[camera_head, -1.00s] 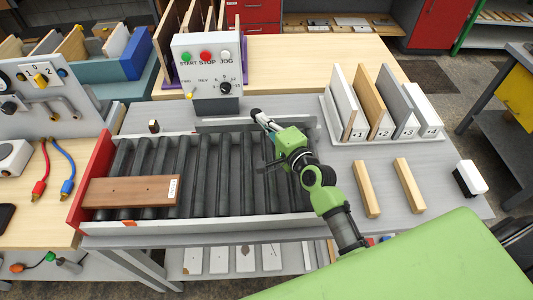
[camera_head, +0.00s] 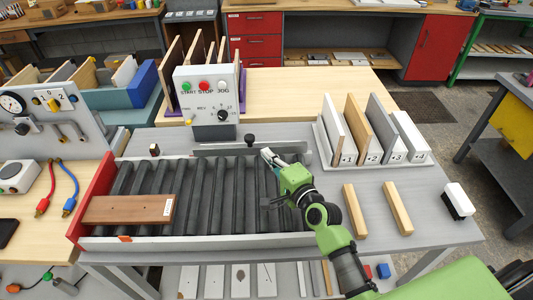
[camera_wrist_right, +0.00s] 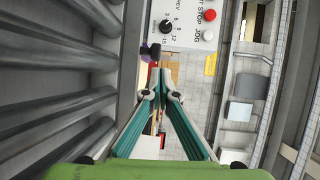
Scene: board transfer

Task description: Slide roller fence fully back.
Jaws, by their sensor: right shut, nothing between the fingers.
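The roller fence (camera_head: 220,151) is a grey bar along the back edge of the black roller bed (camera_head: 215,195). A black knob (camera_head: 249,139) stands up at the fence's middle; it also shows in the right wrist view (camera_wrist_right: 150,52). My right gripper (camera_head: 266,153) is just right of and nearer than the knob, over the back of the rollers. Its fingertips meet in the right wrist view (camera_wrist_right: 160,94), shut and empty, apart from the knob. My arm hides part of the rollers. My left gripper is not in view.
A brown labelled board (camera_head: 125,209) lies on the left rollers. The control box (camera_head: 207,100) stands behind the fence. A rack of upright boards (camera_head: 375,130) is at the right. Two wooden strips (camera_head: 355,211) lie on the grey table, with a white-topped block (camera_head: 458,200) beyond.

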